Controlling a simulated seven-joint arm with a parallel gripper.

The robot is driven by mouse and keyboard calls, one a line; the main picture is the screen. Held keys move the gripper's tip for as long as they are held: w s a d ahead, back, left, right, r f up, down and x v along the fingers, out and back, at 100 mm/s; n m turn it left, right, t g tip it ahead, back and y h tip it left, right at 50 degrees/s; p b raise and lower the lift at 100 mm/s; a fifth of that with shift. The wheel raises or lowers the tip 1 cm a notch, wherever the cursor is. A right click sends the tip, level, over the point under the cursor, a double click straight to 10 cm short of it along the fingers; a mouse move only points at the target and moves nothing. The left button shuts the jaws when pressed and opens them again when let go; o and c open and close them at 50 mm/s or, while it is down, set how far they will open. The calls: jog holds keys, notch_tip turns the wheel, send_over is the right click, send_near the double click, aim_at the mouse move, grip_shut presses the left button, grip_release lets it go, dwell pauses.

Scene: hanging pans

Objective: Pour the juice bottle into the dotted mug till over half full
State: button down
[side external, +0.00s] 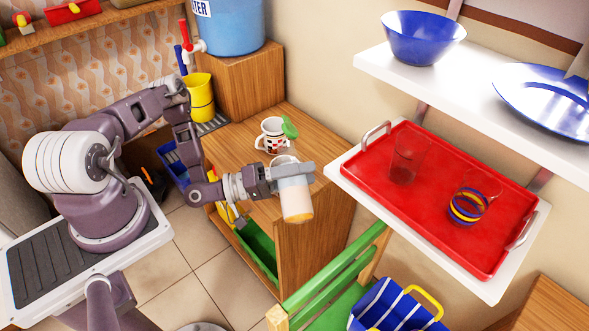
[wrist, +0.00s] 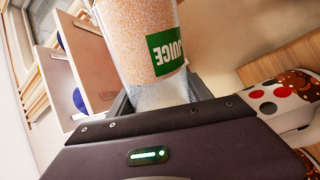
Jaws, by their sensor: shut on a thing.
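The juice bottle (side external: 296,200) is a pale, see-through container with orange-tan contents showing at its lower end. In the wrist view (wrist: 142,38) its body is speckled orange with a green JUICE label that reads upside down. My gripper (side external: 277,180) is shut on the bottle, which leans slightly in the side view. The dotted mug (side external: 272,143) stands upright on the wooden cabinet, behind the bottle and apart from it. Its white side with red, grey and black dots shows at the right of the wrist view (wrist: 278,98). The mug's inside fill cannot be made out.
The wooden cabinet top (side external: 240,145) is mostly clear. A small green thing (side external: 289,127) is by the mug. A red tray (side external: 430,205) with two glasses is on the white shelf at right. A blue water container (side external: 228,25) and yellow cup (side external: 200,98) are behind.

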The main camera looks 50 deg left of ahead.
aim_at(300, 158)
jog(key=shift+w+a+f+m, duration=0.1)
jog(key=shift+f+m, duration=0.15)
jog(key=shift+m, duration=0.85)
jog(key=shift+w+a+m, duration=0.1)
jog(key=shift+a+m, duration=0.1)
jog(key=shift+m, duration=0.4)
jog(key=shift+w+a+m, duration=0.1)
jog(key=shift+a+m, duration=0.05)
jog(key=shift+m, duration=0.45)
jog(key=shift+w+a+r+m+g+h, duration=0.15)
jog(key=shift+a+m+g+h, duration=0.15)
jog(key=shift+m, duration=0.5)
jog(key=shift+w+a+r+m, duration=0.1)
jog(key=shift+a+r+m, duration=0.15)
jog(key=shift+m, duration=0.3)
jog(key=shift+w+a+r+m, duration=0.1)
jog(key=shift+r+m, duration=0.25)
jog(key=shift+m, duration=0.2)
notch_tip(300, 158, up, 3)
jog(key=m, duration=0.5)
jog(key=shift+m+g, duration=0.4)
